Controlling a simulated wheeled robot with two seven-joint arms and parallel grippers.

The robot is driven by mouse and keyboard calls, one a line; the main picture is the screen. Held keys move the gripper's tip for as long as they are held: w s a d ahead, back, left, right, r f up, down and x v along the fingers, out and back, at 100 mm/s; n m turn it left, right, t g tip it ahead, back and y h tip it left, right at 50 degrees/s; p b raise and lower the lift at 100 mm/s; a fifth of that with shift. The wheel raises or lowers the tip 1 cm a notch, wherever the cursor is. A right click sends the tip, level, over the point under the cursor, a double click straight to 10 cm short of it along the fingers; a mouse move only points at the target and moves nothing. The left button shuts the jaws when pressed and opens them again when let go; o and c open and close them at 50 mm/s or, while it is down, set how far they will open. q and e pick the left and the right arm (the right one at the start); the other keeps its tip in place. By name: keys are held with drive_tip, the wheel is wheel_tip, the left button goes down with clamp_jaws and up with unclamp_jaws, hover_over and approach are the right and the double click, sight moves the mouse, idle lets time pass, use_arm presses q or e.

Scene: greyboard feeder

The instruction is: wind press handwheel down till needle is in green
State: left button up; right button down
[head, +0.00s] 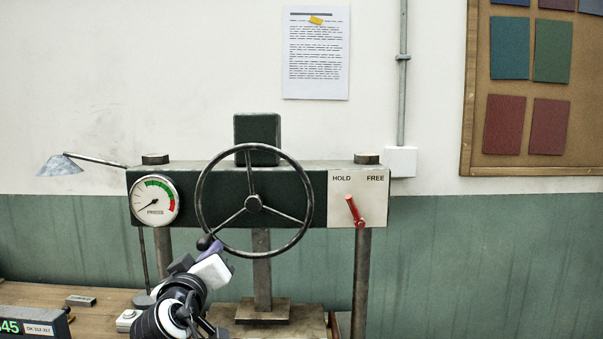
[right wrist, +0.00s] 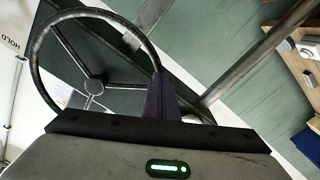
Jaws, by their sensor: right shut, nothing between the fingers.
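The handwheel (head: 254,202), a dark ring with three spokes, is on the front of the dark green press. Its dark knob (head: 204,242) is at the lower left of the rim. The white gauge (head: 154,200) is left of the wheel. Its needle points to the lower left, away from the green band at the top. My right gripper (head: 212,248) is shut and empty, close by the knob and lower-left rim. I cannot tell whether it touches them. In the right wrist view its dark fingers (right wrist: 160,95) overlap the wheel rim (right wrist: 37,60). My left gripper is out of view.
A red lever (head: 355,211) on the HOLD/FREE plate (head: 342,185) leans towards HOLD. A lamp (head: 60,165) sticks out at the left. Steel columns (head: 361,280) hold up the press. A bench (head: 60,296) with small items is at the lower left.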

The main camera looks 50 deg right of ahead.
drive_tip(key=shift+w+a+r, duration=0.3)
drive_tip(key=shift+r, duration=0.1)
drive_tip(key=shift+r, duration=0.1)
drive_tip(key=shift+w+a+r+p, duration=0.25)
drive_tip(key=shift+w+r+p, duration=0.05)
drive_tip(key=shift+r, duration=0.3)
drive_tip(key=shift+w+a+r+p, duration=0.25)
drive_tip(key=shift+w+r+p, duration=0.05)
drive_tip(key=shift+r, duration=0.25)
drive_tip(key=shift+w+a, duration=0.1)
drive_tip(key=shift+r, duration=0.1)
drive_tip(key=r, duration=0.1)
drive_tip(key=r+p, duration=0.1)
drive_tip(key=w+r, duration=0.1)
drive_tip(key=shift+a+p, duration=0.35)
drive_tip(key=shift+a, duration=0.05)
